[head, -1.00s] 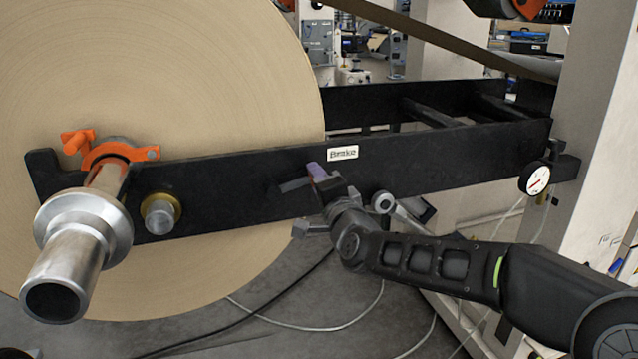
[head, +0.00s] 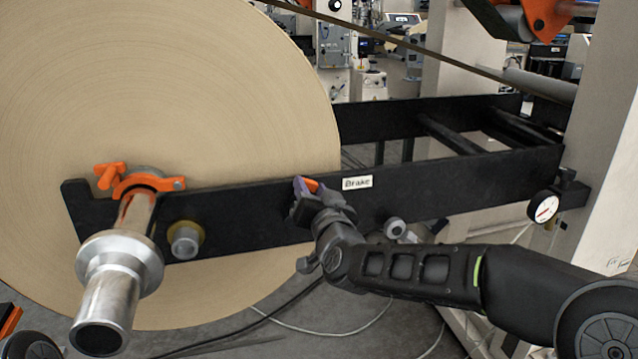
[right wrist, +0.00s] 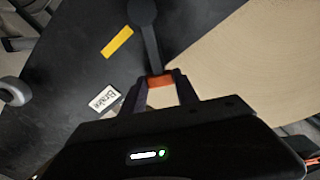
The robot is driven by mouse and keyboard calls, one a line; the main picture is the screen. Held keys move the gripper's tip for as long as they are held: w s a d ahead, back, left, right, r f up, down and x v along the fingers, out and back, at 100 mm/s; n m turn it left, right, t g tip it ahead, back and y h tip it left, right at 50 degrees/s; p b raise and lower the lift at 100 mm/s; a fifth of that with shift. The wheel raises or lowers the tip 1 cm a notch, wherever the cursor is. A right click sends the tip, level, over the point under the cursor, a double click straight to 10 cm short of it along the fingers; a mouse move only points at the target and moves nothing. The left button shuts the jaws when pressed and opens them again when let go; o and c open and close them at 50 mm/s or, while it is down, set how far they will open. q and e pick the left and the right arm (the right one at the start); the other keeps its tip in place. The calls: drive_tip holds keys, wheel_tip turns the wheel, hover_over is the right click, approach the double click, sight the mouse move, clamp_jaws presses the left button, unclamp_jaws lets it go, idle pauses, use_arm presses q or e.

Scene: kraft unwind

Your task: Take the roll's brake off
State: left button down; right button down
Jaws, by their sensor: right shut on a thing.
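The brake lever is a dark bar (right wrist: 150,45) with a round dark pivot (right wrist: 142,12) and an orange tip (right wrist: 160,80) in the right wrist view. My right gripper (right wrist: 161,88) is shut on that orange tip, one finger on each side. In the head view, the right gripper (head: 307,190) is at the black frame beam (head: 245,205), left of the "Brake" label (head: 357,182). A bit of the orange tip (head: 311,184) shows between its fingers; the hand hides most of the lever. My left gripper is not in view.
The large kraft roll (head: 220,90) is behind the beam on the left. Its metal shaft (head: 115,290) sticks out toward me, under an orange clamp (head: 145,183). A gauge (head: 543,208) hangs at the right. A yellow strip (right wrist: 117,41) is near the label.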

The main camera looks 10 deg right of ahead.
drive_tip(key=shift+a+r+n+p, duration=0.25)
drive_tip(key=shift+a+n+p, duration=0.15)
drive_tip(key=shift+n, duration=0.2)
drive_tip(key=c, duration=0.9)
unclamp_jaws()
drive_tip(key=shift+s+d+b, duration=0.2)
drive_tip(key=shift+s+b, duration=0.1)
drive_tip(key=shift+s, duration=3.6)
